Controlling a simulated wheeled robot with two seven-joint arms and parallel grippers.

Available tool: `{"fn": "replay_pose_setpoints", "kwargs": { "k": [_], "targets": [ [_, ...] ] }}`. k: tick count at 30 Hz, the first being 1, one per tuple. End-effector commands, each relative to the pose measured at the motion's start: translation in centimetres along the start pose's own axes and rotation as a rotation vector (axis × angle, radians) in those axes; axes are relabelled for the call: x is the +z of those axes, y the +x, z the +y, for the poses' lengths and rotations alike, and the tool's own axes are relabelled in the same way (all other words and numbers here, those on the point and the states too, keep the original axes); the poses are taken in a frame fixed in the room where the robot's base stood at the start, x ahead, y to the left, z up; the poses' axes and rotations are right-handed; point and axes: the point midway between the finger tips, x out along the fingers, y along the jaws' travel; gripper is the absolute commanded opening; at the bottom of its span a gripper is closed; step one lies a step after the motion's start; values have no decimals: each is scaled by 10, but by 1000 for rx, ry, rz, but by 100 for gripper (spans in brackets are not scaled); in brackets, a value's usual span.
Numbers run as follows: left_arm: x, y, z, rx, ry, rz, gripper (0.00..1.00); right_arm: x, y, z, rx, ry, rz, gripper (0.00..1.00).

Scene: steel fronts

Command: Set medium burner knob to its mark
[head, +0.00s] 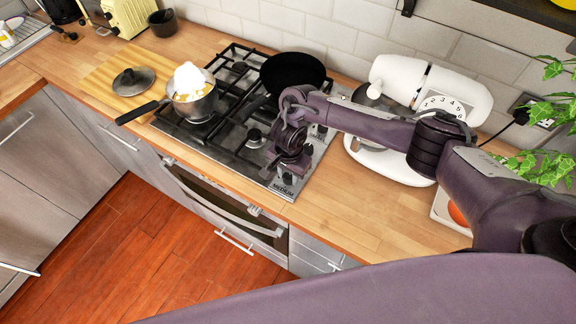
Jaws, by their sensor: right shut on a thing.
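The gas hob (205,137) is set in the wooden counter. Its control strip runs along its right side, with a label that seems to read "MEDIUM" (283,189) at the front corner. My right gripper (285,172) reaches down over the front end of this strip, just above the label. It is shut on the medium burner knob, which is mostly hidden under the gripper. The knob's pointer and its mark cannot be made out. My left gripper is not in view.
A pot (194,101) with pale contents and a black pan (292,72) stand on the hob. A white stand mixer (430,90) is close to my right arm. A lid (133,80) lies on a wooden board (98,82). The front counter right of the hob is clear.

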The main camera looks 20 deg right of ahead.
Motion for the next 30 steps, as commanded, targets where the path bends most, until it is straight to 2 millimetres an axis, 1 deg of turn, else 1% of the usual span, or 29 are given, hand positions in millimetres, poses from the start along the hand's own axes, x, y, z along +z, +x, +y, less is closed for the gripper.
{"fn": "replay_pose_setpoints", "kwargs": {
  "k": [1,4,12,20,22,26,30],
  "targets": [
    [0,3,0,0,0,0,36,2,3,0,-2,33,-4,16],
    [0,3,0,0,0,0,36,1,3,0,-1,87,-3,16],
    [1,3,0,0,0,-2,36,-1,2,0,-1,87,2,16],
    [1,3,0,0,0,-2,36,-1,6,-1,-2,88,1,16],
    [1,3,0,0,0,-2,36,3,6,-2,-3,120,-5,16],
    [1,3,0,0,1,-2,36,2,6,-1,-2,196,-5,16],
    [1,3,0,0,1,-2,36,-1,6,0,-1,203,1,16]
  ]
}}
